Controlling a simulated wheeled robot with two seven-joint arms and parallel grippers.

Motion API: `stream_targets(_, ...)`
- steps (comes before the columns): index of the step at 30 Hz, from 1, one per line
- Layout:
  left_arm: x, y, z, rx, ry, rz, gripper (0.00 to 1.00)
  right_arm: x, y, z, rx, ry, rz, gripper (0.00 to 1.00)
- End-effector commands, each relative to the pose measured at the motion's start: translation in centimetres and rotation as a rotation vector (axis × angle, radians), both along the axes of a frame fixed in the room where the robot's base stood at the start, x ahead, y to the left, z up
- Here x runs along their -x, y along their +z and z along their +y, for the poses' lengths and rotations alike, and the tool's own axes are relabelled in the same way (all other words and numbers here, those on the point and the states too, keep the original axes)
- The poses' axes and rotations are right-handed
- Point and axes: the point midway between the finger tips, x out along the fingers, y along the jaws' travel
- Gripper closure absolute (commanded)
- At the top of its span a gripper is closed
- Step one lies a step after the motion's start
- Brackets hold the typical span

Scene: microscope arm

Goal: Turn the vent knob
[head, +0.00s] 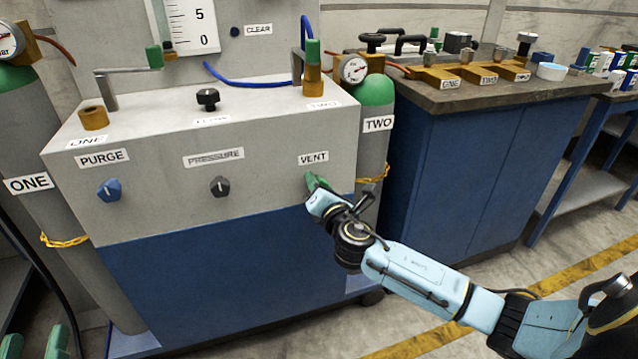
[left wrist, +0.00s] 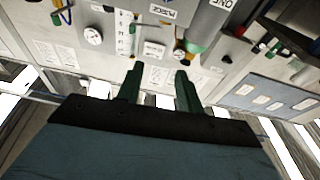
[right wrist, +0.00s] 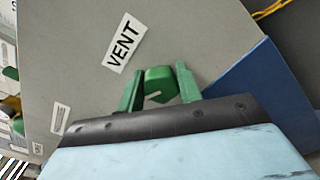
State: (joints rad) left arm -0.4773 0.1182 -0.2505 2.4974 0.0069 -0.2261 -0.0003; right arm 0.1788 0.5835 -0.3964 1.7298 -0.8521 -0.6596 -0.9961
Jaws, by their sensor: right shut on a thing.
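The green vent knob (right wrist: 158,85) is on the grey cabinet front, under the VENT label (head: 313,158). My right gripper (head: 317,184) reaches it from the lower right. In the right wrist view its green fingers stand on both sides of the knob, shut on it. In the head view the fingers and wrist mostly hide the knob. My left gripper (head: 34,344) is at the bottom left of the head view, well away from the cabinet front. Its fingers are apart and empty, as the left wrist view (left wrist: 159,82) also shows.
The blue purge knob (head: 109,190) and dark pressure knob (head: 220,186) share the panel. A crank handle (head: 125,70) is on the cabinet top. Gas cylinder TWO (head: 377,140) stands close right of the vent knob. A workbench (head: 480,160) is further right.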

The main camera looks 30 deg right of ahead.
Motion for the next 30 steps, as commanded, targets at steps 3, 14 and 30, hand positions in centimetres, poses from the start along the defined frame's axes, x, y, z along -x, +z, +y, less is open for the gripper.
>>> stream_targets(3,-0.1,-0.2,0.0,-0.005,0.001,0.016,0.64,0.0,-0.1,0.0,-0.114,-0.002,-0.025,0.88)
stream_targets(14,-0.1,-0.6,0.1,-0.013,0.003,0.039,0.64,0.1,-0.2,-0.1,-0.447,-0.003,-0.106,0.88)
stream_targets(30,-0.3,-2.2,0.2,-0.043,0.007,0.139,0.64,0.1,-0.4,-0.1,-0.907,-0.003,-0.216,0.88)
